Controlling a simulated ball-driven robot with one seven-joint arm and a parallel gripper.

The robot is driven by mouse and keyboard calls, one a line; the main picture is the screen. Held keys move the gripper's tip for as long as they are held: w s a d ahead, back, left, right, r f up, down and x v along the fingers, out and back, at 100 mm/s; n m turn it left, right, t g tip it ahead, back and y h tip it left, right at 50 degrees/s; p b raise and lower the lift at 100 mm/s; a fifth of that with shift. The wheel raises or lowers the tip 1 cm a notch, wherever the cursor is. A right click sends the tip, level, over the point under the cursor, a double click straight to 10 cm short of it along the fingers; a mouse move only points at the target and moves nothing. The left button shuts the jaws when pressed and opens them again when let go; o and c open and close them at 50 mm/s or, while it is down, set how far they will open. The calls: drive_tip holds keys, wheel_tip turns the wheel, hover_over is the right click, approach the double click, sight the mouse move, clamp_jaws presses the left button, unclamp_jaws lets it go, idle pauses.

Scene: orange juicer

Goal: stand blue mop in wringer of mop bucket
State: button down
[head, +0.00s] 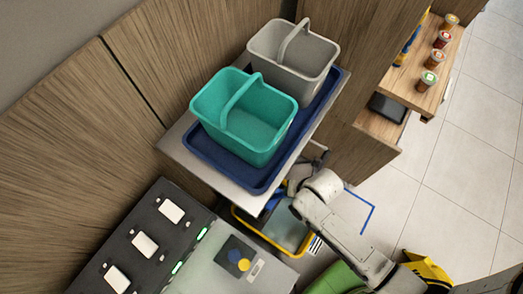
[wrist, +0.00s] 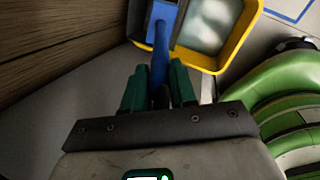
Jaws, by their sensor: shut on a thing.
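The mop bucket has a yellow rim (wrist: 243,43) and grey, shiny contents; it stands below in the wrist view. In the head view its yellow rim (head: 262,238) shows partly, under the shelf edge and behind my arm. My gripper (wrist: 160,82) has green fingers and is shut on the blue mop (wrist: 160,50), whose shaft runs away from the fingers toward the bucket's left side. A wider blue part shows at the shaft's far end, by the rim. Whether it is inside the wringer I cannot tell; the wringer is not clearly distinguishable.
A shelf edge (head: 180,148) with a blue tray (head: 220,152), a teal bucket (head: 245,118) and a grey bucket (head: 292,58) overhangs the mop bucket. A dark-topped counter (head: 150,238) is at lower left.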

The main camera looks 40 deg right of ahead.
drive_tip(key=b+x, duration=0.9)
drive_tip(key=x, duration=0.1)
drive_tip(key=shift+b, duration=0.35)
drive_tip(key=w+a+g+h+b, duration=0.1)
drive_tip(key=w+a+g+b, duration=0.2)
drive_tip(key=w, duration=0.6)
drive_tip(key=shift+w+b, duration=0.15)
drive_tip(key=shift+b, duration=0.45)
drive_tip(key=shift+r, duration=0.1)
